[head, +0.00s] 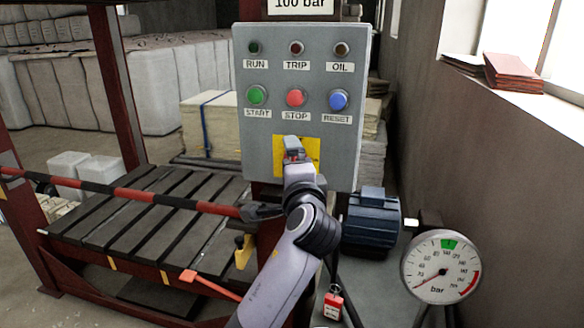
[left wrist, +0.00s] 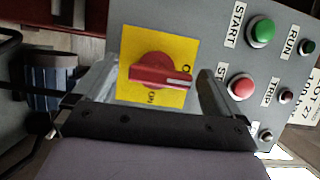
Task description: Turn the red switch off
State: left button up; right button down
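The red switch (left wrist: 155,76) is a rotary handle on a yellow plate (left wrist: 130,45) low on the grey control panel (head: 345,160). In the left wrist view the handle lies lengthwise across the picture, its pale-marked end pointing right, close to a partly readable label. An "ON" label sits below it. My left gripper (left wrist: 155,92) is open, one finger on each side of the switch, with visible space to both. In the head view my left gripper (head: 294,150) covers most of the switch and plate. My right gripper is not in view.
Above the switch are the green START (head: 256,95), red STOP (head: 295,97) and blue RESET (head: 338,99) buttons. A blue motor (head: 371,222) and a pressure gauge (head: 440,266) stand at right. A striped bar (head: 130,192) reaches in from the left.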

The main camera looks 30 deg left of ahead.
pick_arm(q)
jog(key=b+v, duration=0.1)
jog(key=v, duration=0.6)
dwell(0.3)
dwell(0.4)
